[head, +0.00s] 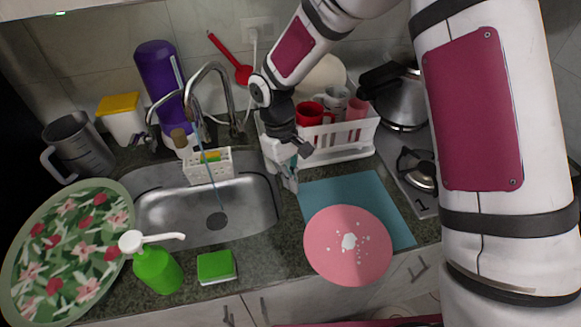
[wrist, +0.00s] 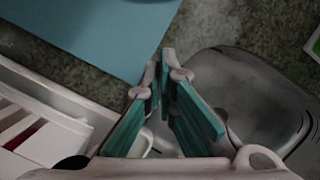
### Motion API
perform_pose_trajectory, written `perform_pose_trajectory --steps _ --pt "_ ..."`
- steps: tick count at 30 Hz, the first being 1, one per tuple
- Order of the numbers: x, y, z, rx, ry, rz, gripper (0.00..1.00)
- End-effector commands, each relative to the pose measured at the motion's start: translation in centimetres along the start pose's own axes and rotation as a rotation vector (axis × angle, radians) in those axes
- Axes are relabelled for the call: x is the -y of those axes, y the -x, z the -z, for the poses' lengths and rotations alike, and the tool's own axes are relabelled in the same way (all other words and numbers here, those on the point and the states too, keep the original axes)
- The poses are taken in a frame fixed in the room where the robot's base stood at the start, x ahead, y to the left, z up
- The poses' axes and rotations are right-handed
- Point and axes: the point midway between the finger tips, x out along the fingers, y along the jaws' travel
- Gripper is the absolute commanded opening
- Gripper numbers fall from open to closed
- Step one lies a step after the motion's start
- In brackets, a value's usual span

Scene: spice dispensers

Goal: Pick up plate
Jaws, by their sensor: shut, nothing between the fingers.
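A round pink plate (head: 335,262) with white spots lies at the front of the counter, over part of a blue mat (head: 365,190) and out past the counter's front edge. A larger green plate (head: 68,240) with a floral pattern is at the far left. My gripper (head: 292,186) is shut and empty, pointing down between the sink and the dish rack, behind and left of the pink plate and apart from it. In the wrist view, the closed fingertips (wrist: 165,62) are near the blue mat (wrist: 95,35); I cannot make out the pink plate there.
The sink (head: 255,205) is left of my gripper, with a faucet (head: 210,75) behind it. A white dish rack (head: 345,142) with cups stands close behind. A green soap bottle (head: 158,270) and sponge (head: 216,266) stand in front of the sink. A kettle (head: 400,100) is at the back right.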

Motion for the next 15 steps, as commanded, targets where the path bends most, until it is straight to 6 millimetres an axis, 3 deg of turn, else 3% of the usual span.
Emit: perform_pose_trajectory --steps 6,10,15 --pt "0.1 -4.2 -0.2 0.004 0.0 0.002 0.0" --pt "0.1 -4.2 -2.5 0.001 -0.003 0.001 0.0" --pt "0.1 -4.7 -3.7 0.0 -0.003 0.001 0.0"
